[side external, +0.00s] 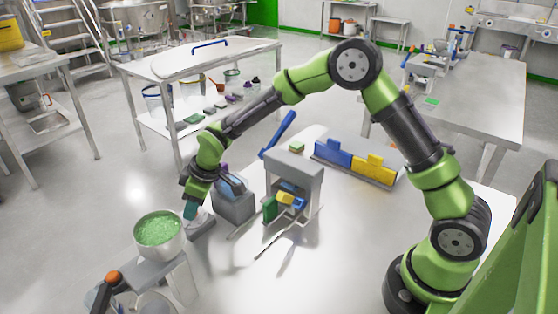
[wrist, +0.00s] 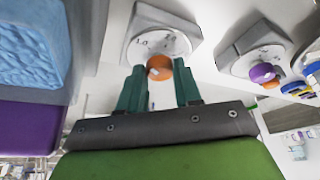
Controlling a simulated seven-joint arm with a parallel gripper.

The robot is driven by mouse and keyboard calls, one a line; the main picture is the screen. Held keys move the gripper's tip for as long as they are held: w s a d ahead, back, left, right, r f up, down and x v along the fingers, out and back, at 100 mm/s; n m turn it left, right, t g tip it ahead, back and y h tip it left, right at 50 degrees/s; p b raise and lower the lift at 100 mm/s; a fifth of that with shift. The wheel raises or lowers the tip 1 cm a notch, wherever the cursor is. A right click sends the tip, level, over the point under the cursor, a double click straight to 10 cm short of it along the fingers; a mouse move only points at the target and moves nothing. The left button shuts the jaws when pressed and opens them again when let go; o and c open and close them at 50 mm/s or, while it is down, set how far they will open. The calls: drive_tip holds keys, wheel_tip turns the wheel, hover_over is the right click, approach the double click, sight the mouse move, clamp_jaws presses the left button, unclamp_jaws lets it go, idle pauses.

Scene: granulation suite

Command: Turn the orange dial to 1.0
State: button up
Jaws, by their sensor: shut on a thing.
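The orange dial (wrist: 159,68) sits on a round white face with dark markings on a grey housing (wrist: 165,22). A marking that looks like "1.0" shows on the face, and a small pale mark shows on the dial. In the wrist view, my gripper (wrist: 159,74) has its two teal fingers on either side of the dial, shut on it. In the side external view, my gripper (side external: 191,209) points down at the low grey housing (side external: 203,226) beside the bowl of green granules. The dial is hidden there, and its exact reading is too small to tell.
A bowl of green granules (side external: 160,229) stands close to my gripper. A grey box (side external: 234,204) and a grey stand (side external: 293,164) stand to its right. A purple dial (wrist: 263,72) is on a neighbouring housing. The table's front middle is clear.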

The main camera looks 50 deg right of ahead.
drive_tip(key=o, duration=1)
drive_tip(key=shift+o, duration=0.2)
drive_tip(key=v, duration=1.7)
drive_tip(key=shift+a, duration=0.1)
drive_tip(key=s+d+m, duration=0.2)
drive_tip(key=s, duration=0.2)
drive_tip(key=s+d+r+m, duration=0.1)
drive_tip(key=s+d+m, duration=0.1)
drive_tip(key=s, duration=0.3)
drive_tip(key=s+d+m+h, duration=0.1)
drive_tip(key=s+d+m, duration=0.1)
drive_tip(key=s+m, duration=0.1)
drive_tip(key=shift+s+r+m+t, duration=0.15)
drive_tip(key=shift+s+m, duration=0.05)
drive_tip(key=shift+s, duration=0.15)
drive_tip(key=shift+s+r+m+t, duration=0.15)
drive_tip(key=shift+s+r+m, duration=0.05)
drive_tip(key=shift+s, duration=0.15)
drive_tip(key=s+d+r+m+t, duration=0.2)
drive_tip(key=s+m, duration=0.1)
drive_tip(key=s, duration=0.6)
drive_tip(key=shift+s+d+r+t, duration=0.35)
drive_tip(key=shift+t, duration=0.05)
